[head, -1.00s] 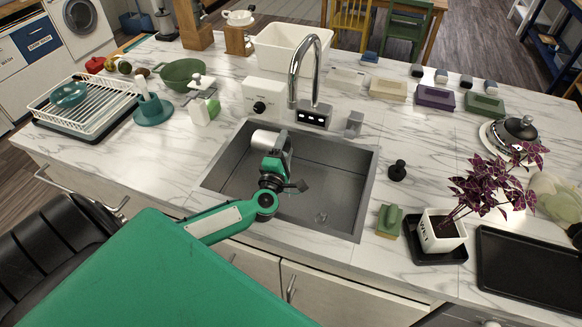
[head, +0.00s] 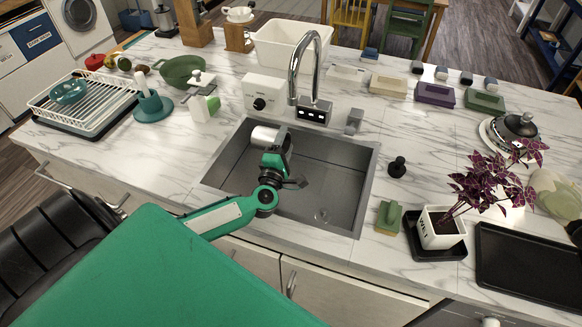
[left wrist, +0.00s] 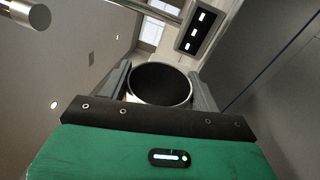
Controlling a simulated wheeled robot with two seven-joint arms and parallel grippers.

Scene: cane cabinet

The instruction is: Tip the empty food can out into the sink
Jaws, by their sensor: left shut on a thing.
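The food can (head: 266,137) is a silvery cylinder, held over the left back part of the grey sink (head: 330,185). It lies tilted on its side in the head view. My left gripper (head: 279,146) is shut on it. In the left wrist view the can (left wrist: 161,84) sits between the two fingers of my left gripper (left wrist: 160,92), its round open mouth facing the camera and dark inside. Whether anything is in it cannot be made out. My right gripper does not show.
A chrome faucet (head: 298,75) arches over the back of the sink. The sink's right half is empty.

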